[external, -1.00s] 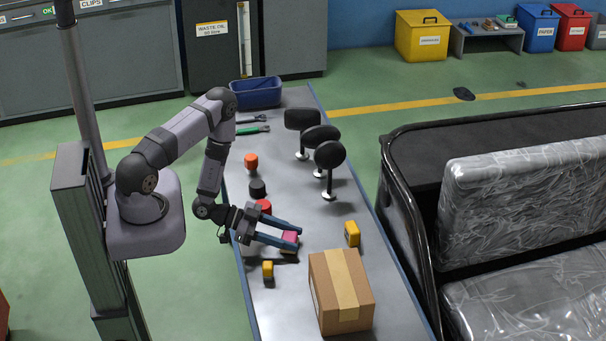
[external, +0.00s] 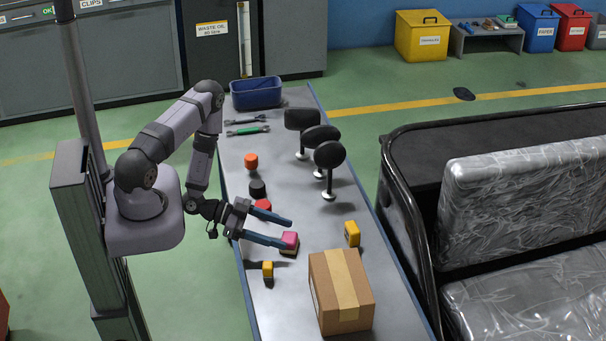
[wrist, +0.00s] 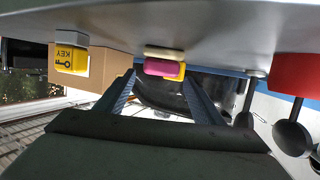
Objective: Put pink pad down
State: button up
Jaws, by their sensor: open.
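The pink pad (external: 290,238) sits on the grey bench (external: 300,285), on or against a small tan block (external: 289,251). In the wrist view the pink pad (wrist: 161,68) shows beyond the fingertips, with pale and yellow pieces around it. My gripper (external: 287,232) is open, its two blue fingers spread wide and nothing held. In the external view the near fingertip overlaps the pad's left edge; I cannot tell whether it touches.
A cardboard box (external: 341,292) stands in front, with yellow blocks (external: 352,233) (external: 267,270) near the pad. Red (external: 263,206), black (external: 257,188) and orange (external: 251,161) knobs line the left side. Black round-topped stands (external: 329,157) stand behind.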

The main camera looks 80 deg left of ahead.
notch_tip(320, 180, up, 7)
jog(key=p, duration=0.4)
jog(key=shift+f, duration=0.15)
jog(key=shift+w+f, duration=0.1)
jog(key=shift+w, duration=0.05)
jog(key=a+r+g+y, duration=0.3)
jog(key=a+g+y, duration=0.25)
jog(key=g, duration=0.25)
jog(key=s+d+r+n+g, duration=0.4)
jog(key=s+d+r+g, duration=0.1)
jog(key=s+d+r, duration=0.4)
jog(key=s+r, duration=0.2)
jog(key=s, duration=0.2)
jog(key=shift+d+g, duration=0.3)
jog(key=shift+d, duration=0.1)
